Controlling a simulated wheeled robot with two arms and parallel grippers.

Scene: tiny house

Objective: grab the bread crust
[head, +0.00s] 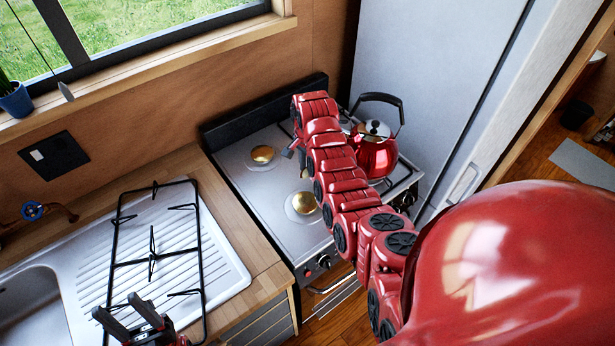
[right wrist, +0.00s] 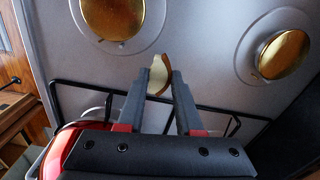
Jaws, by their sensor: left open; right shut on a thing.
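The bread crust (right wrist: 158,75) is a small piece with pale crumb and a brown edge. In the right wrist view it sits between the fingertips of my right gripper (right wrist: 160,80), which is shut on it above the grey stove top. My left gripper (head: 128,318) is open and empty over the drainer at the bottom left.
A red kettle (head: 376,155) stands on the stove (head: 257,185) just right of my right arm. Gold burners (head: 262,154) lie bare. A black grate (head: 152,258) rests on the sink drainer (head: 225,262). A fridge (head: 425,85) stands behind the stove.

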